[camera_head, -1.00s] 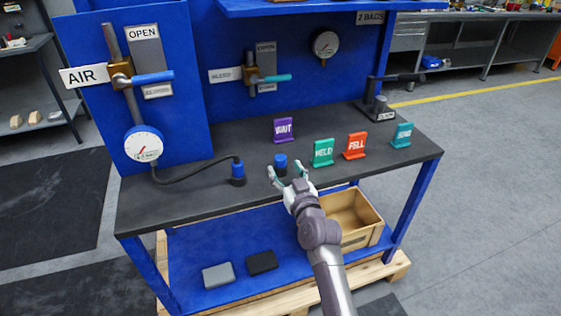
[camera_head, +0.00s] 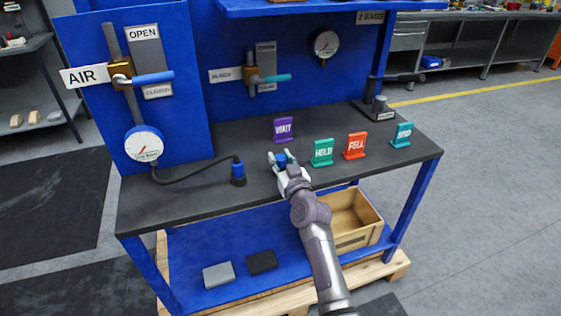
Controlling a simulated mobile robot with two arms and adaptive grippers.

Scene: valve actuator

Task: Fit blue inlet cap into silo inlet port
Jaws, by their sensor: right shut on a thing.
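The blue cap (camera_head: 281,159) is at the middle of the dark bench top, partly hidden by the fingers. My right gripper (camera_head: 282,161) is shut on it, with its arm reaching in from the lower edge. I cannot tell whether the cap still touches the bench. A second blue fitting (camera_head: 238,171) stands upright on a dark base to the left, at the end of a black hose. I cannot make out which part is the silo inlet port. My left gripper is not in view.
Purple (camera_head: 283,129), green (camera_head: 322,152), orange (camera_head: 355,145) and teal (camera_head: 402,135) tags stand on the bench to the right and behind. A dark post fitting (camera_head: 378,109) is at the back right. A wooden crate (camera_head: 357,238) sits below. The bench's front left is clear.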

